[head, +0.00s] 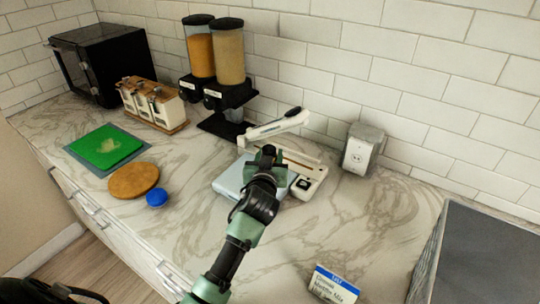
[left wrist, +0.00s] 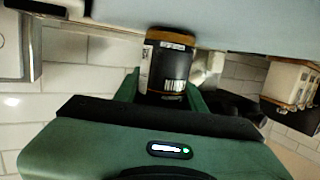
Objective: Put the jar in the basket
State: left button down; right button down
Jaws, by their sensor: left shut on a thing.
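My left gripper (head: 268,153) is over the back part of a pale plate (head: 232,182) on the counter in the head view. In the left wrist view the gripper (left wrist: 165,92) is shut on the jar (left wrist: 170,68), a dark jar with a white label and orange-brown bands. This view is upside down. The jar's end lies close to the pale surface (left wrist: 240,22); I cannot tell whether it touches. No basket shows in either view. My right gripper is not in view.
A white appliance with a raised arm (head: 272,127) stands beside the plate. Dispensers (head: 229,55), a canister rack (head: 153,103) and a grey box (head: 362,148) stand along the wall. A green board (head: 104,147), round board (head: 133,180) and blue lid (head: 156,197) lie left. A card (head: 333,286) stands in front.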

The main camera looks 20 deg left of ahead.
pick_arm(q)
jog(key=shift+f, duration=0.2)
jog(key=c, duration=0.8)
grip_release()
jog(key=shift+r, duration=0.1)
jog(key=shift+c, duration=0.2)
jog(key=shift+r, duration=0.1)
